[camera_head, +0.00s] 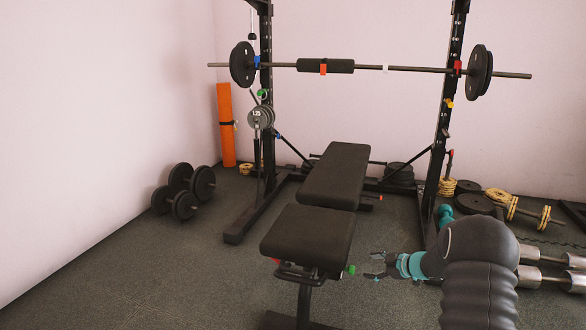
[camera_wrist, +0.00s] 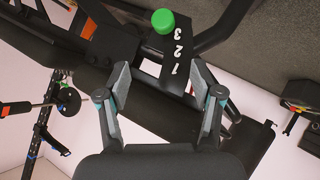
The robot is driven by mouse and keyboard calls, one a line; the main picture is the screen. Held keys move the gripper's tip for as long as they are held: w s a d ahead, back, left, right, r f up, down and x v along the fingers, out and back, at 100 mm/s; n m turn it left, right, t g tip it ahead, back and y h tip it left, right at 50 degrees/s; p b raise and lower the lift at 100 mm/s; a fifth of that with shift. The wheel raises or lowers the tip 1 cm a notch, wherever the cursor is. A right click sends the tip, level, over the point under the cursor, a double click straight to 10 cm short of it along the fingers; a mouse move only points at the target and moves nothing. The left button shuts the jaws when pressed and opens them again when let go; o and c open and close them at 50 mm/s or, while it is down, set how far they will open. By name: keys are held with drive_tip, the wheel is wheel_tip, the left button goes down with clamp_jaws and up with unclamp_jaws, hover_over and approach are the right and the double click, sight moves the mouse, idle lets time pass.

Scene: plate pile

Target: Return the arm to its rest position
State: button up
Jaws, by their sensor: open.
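My gripper (camera_head: 374,266) is at the end of my dark arm, at the lower right of the head view, just right of the bench's front end. In the wrist view my gripper (camera_wrist: 163,82) shows two grey fingers spread apart with nothing between them. The black bench (camera_head: 312,238) stands in the middle of the head view. A green knob (camera_head: 351,270) sits at its front right, a little left of my fingers. The same green knob (camera_wrist: 163,21) is beyond the fingertips in the wrist view, near a numbered black bracket (camera_wrist: 176,52). I cannot tell whether the fingers touch the bench frame.
A rack holds a barbell (camera_head: 420,69) behind the bench. Dumbbells (camera_head: 184,190) lie at the left. An orange rolled mat (camera_head: 226,125) leans on the wall. The left front floor is clear.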

wheel_tip(320, 180, up, 14)
drive_tip(key=m+t+h+p, duration=0.1)
drive_tip(key=m+t+h, duration=0.1)
drive_tip(key=t+h, duration=0.1)
drive_tip(key=s+d+r+m+h+p, duration=0.1)
drive_tip(key=s+r+m+h, duration=0.2)
drive_tip(key=r, duration=0.4)
drive_tip(key=s+r+m+h+p, duration=0.1)
drive_tip(key=s+r+m+h, duration=0.2)
drive_tip(key=r, duration=0.5)
drive_tip(key=s+a+r+m+g+h+p, duration=0.1)
drive_tip(key=s+r+m, duration=0.15)
drive_tip(key=s, duration=0.45)
drive_tip(key=s+r+m+h+p, duration=0.1)
drive_tip(key=s+r, duration=0.2)
drive_tip(key=s, duration=0.3)
drive_tip(key=s+a+f+m+g+y+p, duration=0.1)
drive_tip(key=s+a, duration=0.2)
drive_tip(key=s, duration=0.6)
drive_tip(key=s+a+f+m+g+y, duration=0.1)
drive_tip(key=s+a, duration=0.3)
drive_tip(key=s, duration=0.6)
drive_tip(key=s+a+f+m+g+y+p, duration=0.1)
drive_tip(key=s+a+g, duration=0.2)
drive_tip(key=s, duration=0.6)
drive_tip(key=shift+s+a+p, duration=0.25)
drive_tip(key=shift+a+p, duration=0.05)
drive_tip(key=shift+a, duration=0.1)
